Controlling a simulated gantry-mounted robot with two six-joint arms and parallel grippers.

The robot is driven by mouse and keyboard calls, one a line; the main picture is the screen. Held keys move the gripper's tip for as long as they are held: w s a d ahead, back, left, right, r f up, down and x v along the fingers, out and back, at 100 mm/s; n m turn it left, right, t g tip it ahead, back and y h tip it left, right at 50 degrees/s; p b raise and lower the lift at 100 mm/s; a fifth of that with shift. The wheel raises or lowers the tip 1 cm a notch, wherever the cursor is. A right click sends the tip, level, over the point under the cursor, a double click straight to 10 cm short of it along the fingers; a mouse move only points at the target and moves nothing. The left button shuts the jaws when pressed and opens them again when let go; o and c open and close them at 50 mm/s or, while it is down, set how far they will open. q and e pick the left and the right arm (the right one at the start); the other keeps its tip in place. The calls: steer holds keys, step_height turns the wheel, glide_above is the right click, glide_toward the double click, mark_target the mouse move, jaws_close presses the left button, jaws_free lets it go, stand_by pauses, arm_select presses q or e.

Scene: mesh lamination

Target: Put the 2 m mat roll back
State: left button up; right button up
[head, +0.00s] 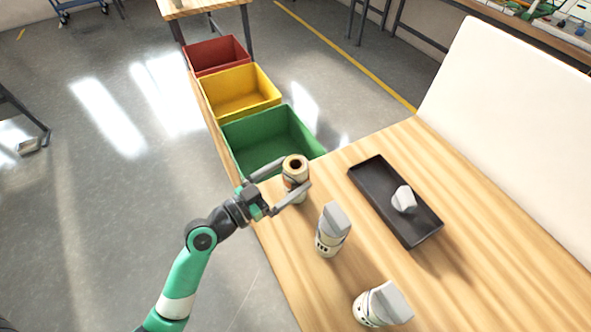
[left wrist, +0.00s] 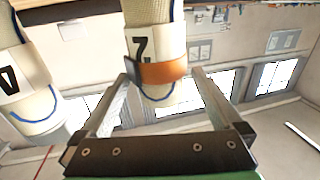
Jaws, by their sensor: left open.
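A pale mat roll (head: 294,180) with a brown hollow core stands upright at the table's far left edge, beside the green bin. In the left wrist view this roll (left wrist: 150,18) carries a white label with one black digit, seemingly an inverted 2, and an orange band. My left gripper (head: 297,172) is open, with one finger on each side of this roll. I cannot tell whether the fingers touch it. Two more rolls, a middle one (head: 328,244) and a near one (head: 367,309), stand nearer with grey blocks on top. My right gripper is not in view.
Green (head: 247,131), yellow (head: 236,80) and red (head: 214,48) bins line up past the table's far left edge. A white panel (head: 510,130) stands behind. The table right of the near roll is clear.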

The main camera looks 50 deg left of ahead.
arm_select(q)
steer(key=s, duration=0.9)
steer(key=shift+s+a+b, duration=0.25)
steer(key=shift+s+b, duration=0.05)
steer(key=shift+s, duration=0.1)
steer(key=w+d+r+m+t+h, duration=0.15)
steer(key=w+r, duration=0.35)
steer(key=r, duration=0.5)
steer(key=w+d+r+m+t+h, duration=0.1)
steer(key=w+d+r+m+t, duration=0.15)
steer(key=w+r, duration=0.55)
steer(key=s+d+r+n+t, duration=0.1)
steer(key=s+d+r, duration=0.1)
steer(key=r, duration=0.7)
steer(key=s+d+r+n+t+y, duration=0.1)
steer(key=s+d+r+t, duration=0.1)
steer(key=r, duration=0.7)
steer(key=s+d+r+n+t, duration=0.1)
steer(key=s+d+r+t, duration=0.1)
steer(key=r, duration=0.7)
steer(key=shift+s+d+n, duration=0.4)
steer(key=shift+s+d, duration=0.15)
steer(key=shift+y, duration=0.25)
